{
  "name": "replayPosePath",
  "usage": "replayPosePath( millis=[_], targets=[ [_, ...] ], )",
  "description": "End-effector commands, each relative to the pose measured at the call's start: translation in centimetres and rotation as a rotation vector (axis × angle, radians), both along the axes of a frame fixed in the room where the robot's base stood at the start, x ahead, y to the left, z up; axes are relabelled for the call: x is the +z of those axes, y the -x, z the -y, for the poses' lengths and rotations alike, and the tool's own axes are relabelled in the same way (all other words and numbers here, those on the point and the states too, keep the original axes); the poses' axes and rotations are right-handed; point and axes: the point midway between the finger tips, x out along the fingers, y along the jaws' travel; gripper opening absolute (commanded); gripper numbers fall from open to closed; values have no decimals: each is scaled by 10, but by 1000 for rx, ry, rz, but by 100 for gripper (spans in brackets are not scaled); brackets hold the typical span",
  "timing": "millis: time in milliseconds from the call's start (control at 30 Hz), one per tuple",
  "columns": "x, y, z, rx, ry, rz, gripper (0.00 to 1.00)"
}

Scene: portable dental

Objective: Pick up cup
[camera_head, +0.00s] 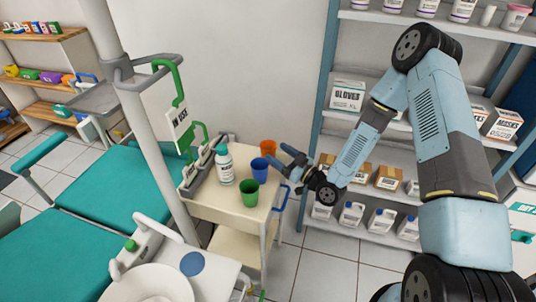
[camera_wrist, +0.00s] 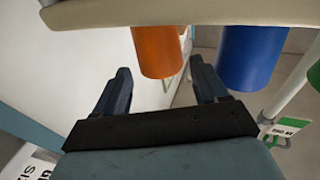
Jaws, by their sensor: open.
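Three cups stand on the top of a small cart (camera_head: 240,215) in the head view: an orange cup (camera_head: 268,147) at the back, a blue cup (camera_head: 260,170) in the middle and a green cup (camera_head: 249,193) in front. My gripper (camera_head: 277,156) is open at the cart's right edge, close to the orange and blue cups. In the wrist view the scene looks upside down. The open gripper (camera_wrist: 160,85) has the orange cup (camera_wrist: 159,50) beyond and between its fingers, apparently empty. The blue cup (camera_wrist: 250,57) is right of the fingers; the green cup (camera_wrist: 315,75) is partly cut off.
A white bottle (camera_head: 225,165) with a teal top stands left of the cups. Shelves with boxes (camera_head: 348,95) and jugs stand at the right. A teal dental chair (camera_head: 110,185) is at the left.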

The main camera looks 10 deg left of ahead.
Motion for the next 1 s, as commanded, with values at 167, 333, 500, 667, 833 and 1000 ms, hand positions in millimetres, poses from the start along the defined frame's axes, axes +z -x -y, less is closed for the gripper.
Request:
replayPosePath(
  millis=[167, 333, 500, 667, 833, 1000],
  targets=[
    [1, -3, -8, 3, 0, 2, 72],
    [2, -13, -26, 3, -2, 1, 72],
    [5, -23, -44, 2, 0, 0, 72],
    [5, -24, -47, 1, 1, -1, 72],
    [5, -24, -47, 1, 1, -1, 66],
    [5, -24, -47, 1, 1, -1, 49]
  ],
)
